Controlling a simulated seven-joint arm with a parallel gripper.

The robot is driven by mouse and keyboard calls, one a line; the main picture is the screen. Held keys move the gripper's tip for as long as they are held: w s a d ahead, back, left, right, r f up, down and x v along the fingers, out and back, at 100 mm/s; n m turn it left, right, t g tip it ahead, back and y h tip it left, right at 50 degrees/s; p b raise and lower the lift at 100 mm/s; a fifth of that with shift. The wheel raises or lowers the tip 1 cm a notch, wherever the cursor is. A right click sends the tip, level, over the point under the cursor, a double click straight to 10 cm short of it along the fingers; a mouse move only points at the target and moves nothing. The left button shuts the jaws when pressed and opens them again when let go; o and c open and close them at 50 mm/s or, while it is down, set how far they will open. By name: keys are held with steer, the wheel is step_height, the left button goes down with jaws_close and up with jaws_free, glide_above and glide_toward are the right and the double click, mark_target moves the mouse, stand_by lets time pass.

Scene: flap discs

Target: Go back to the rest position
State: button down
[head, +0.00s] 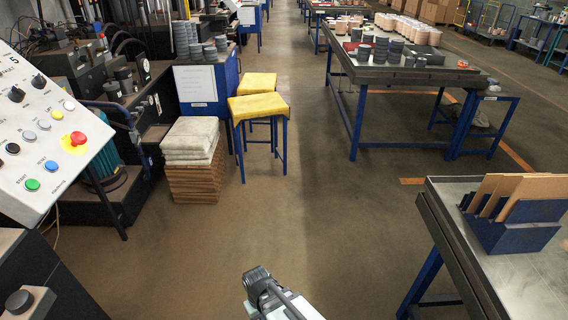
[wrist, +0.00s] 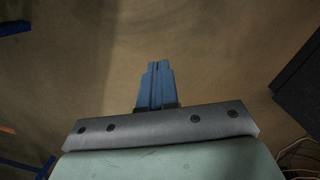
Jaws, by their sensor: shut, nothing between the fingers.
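My gripper (wrist: 158,66) shows in the wrist view as blue fingers pressed together, with nothing between them. It hangs over bare brown floor and touches nothing that I can see. In the head view a grey and white part of my arm (head: 268,293) shows at the bottom middle; the fingers cannot be made out there.
A control panel (head: 45,130) with buttons stands at the left. A metal table (head: 465,255) with a blue divider holder (head: 510,232) is at the lower right. Stools with yellow covers (head: 258,105) and a stack of sacks (head: 190,140) stand ahead. The middle floor (head: 310,210) is clear.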

steer(key=s+d+f+m+g, duration=0.2)
steer(key=s+d+f+m, duration=0.1)
steer(key=s+d+f, duration=0.4)
steer(key=s+d+f+m+g, duration=0.3)
steer(key=s+d+f, duration=0.4)
steer(key=s+d, duration=0.5)
steer(key=shift+d+g+y, duration=0.3)
steer(key=shift+d+y, duration=0.1)
steer(key=shift+d, duration=1.85)
steer(key=shift+s, duration=0.1)
